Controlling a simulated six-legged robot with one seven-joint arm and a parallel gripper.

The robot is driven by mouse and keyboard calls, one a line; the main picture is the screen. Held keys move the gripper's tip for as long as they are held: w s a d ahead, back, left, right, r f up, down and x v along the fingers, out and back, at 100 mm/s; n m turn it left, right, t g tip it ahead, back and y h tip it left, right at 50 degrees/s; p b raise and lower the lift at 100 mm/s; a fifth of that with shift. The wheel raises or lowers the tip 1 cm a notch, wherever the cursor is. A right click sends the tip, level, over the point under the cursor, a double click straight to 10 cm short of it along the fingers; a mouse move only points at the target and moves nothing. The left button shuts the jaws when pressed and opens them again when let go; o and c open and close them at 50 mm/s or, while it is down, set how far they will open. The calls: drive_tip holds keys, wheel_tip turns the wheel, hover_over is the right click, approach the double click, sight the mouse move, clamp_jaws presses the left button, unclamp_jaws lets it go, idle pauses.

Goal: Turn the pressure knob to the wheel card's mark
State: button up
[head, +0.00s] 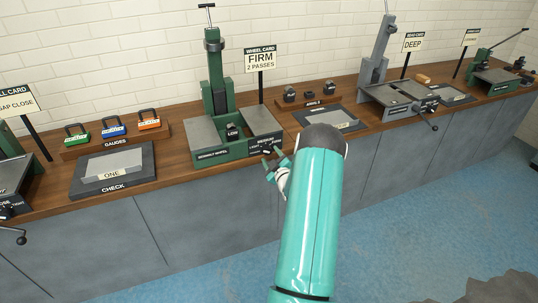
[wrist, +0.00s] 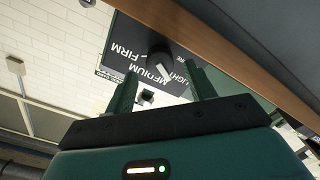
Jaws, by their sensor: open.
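The wheel card (head: 261,59) behind the green English wheel machine (head: 215,95) reads "FIRM, 2 PASSES". The pressure knob (wrist: 160,60) is a dark round knob with a white pointer, on a black panel (wrist: 128,36) on the machine's front. The panel's labels FIRM, MEDIUM and LIGHT appear upside down in the wrist view. The pointer is at the LIGHT side. My gripper (wrist: 163,88) is open, its two green fingers on either side of the line to the knob, with nothing between them. In the head view my gripper (head: 275,166) is just in front of the panel; contact cannot be told.
A wooden bench (head: 180,165) runs along a brick wall over grey cabinets (head: 200,220). Left of the machine are a check plate (head: 140,160) and coloured gauges (head: 112,127); right are small anvils (head: 310,92) and a grey machine (head: 375,70).

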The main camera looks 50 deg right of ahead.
sight(267, 150)
drive_tip(key=shift+x, duration=1.2)
drive_tip(key=shift+c, duration=0.2)
drive_tip(key=c, duration=0.9)
drive_tip(key=shift+c, duration=0.2)
